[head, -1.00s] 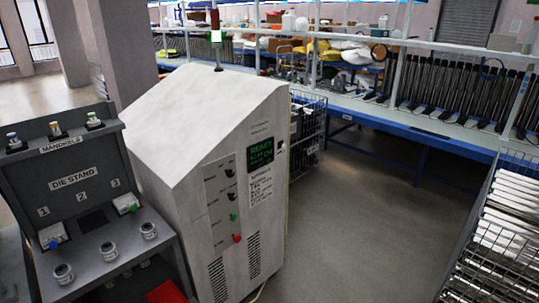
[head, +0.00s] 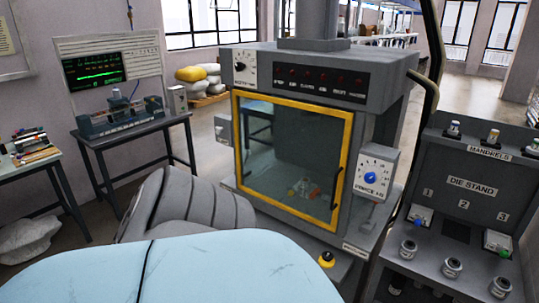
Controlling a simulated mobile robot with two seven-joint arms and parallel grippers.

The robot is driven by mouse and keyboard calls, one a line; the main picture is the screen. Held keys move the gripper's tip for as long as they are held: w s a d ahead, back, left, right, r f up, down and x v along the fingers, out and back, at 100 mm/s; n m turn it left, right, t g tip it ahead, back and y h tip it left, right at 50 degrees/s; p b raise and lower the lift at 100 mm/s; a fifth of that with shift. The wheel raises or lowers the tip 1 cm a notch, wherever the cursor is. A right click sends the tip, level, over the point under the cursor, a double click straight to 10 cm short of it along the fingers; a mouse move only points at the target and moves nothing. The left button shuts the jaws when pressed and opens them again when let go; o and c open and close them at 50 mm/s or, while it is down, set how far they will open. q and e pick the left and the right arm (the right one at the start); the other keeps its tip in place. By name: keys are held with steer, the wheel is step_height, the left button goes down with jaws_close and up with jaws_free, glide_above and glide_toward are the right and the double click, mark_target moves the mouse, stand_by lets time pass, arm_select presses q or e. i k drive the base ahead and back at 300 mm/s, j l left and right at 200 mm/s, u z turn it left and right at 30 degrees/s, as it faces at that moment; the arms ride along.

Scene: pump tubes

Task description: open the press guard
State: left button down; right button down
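The press (head: 330,65) stands in the middle of the head view. Its guard is a clear panel in a yellow frame (head: 290,105) on the press front, and it looks closed. A dark upright handle (head: 338,187) sits on the right side of the guard frame. Through the panel, small parts show dimly on the press bed. Neither of my grippers is in view.
A control box with a blue dial (head: 374,178) is right of the guard. A yellow button (head: 326,259) sits below it. The die stand (head: 472,190) is at the right. A bench with an instrument (head: 118,115) is at the left. Large pale blue and grey shapes block the lower left.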

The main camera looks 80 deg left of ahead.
mark_target(339, 177)
steer(key=u, duration=2.4)
